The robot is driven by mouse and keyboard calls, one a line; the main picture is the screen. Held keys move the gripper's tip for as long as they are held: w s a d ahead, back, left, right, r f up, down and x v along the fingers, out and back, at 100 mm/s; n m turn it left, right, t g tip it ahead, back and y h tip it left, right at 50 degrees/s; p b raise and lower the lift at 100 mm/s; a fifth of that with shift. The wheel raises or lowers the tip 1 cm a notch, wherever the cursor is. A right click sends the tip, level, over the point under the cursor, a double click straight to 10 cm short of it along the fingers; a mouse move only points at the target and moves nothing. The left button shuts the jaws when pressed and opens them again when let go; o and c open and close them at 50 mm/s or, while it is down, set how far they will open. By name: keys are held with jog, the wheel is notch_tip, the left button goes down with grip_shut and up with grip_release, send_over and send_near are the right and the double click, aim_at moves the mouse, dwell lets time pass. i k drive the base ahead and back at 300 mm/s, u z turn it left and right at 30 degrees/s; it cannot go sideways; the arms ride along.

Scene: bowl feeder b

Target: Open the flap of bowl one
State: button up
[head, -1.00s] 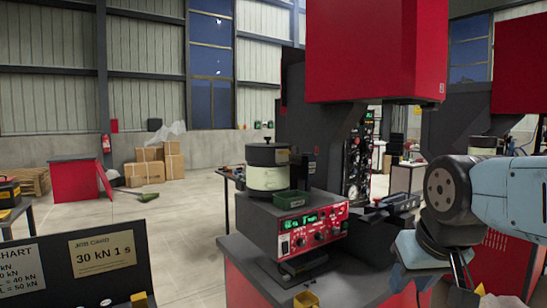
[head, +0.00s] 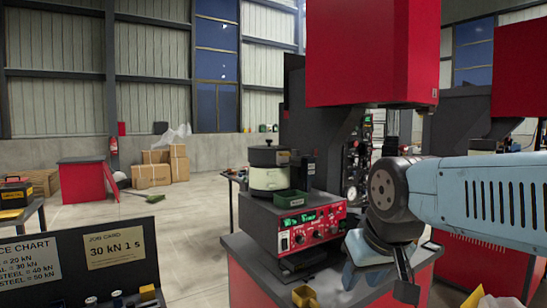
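A cream bowl with a dark top (head: 267,178) stands on a grey feeder box with a red control panel (head: 312,229). I take it to be bowl one, but can read no number on it.
A red press head (head: 375,50) overhangs the area behind and right of the bowl. A small yellow holder (head: 305,297) stands at the bench front. A dark board with a job card (head: 115,247) is at lower left. The floor left of the bench is clear.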

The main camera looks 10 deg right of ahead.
aim_at(285, 158)
jog(key=u, duration=0.05)
jog(key=i, duration=1)
jog(key=z, duration=0.05)
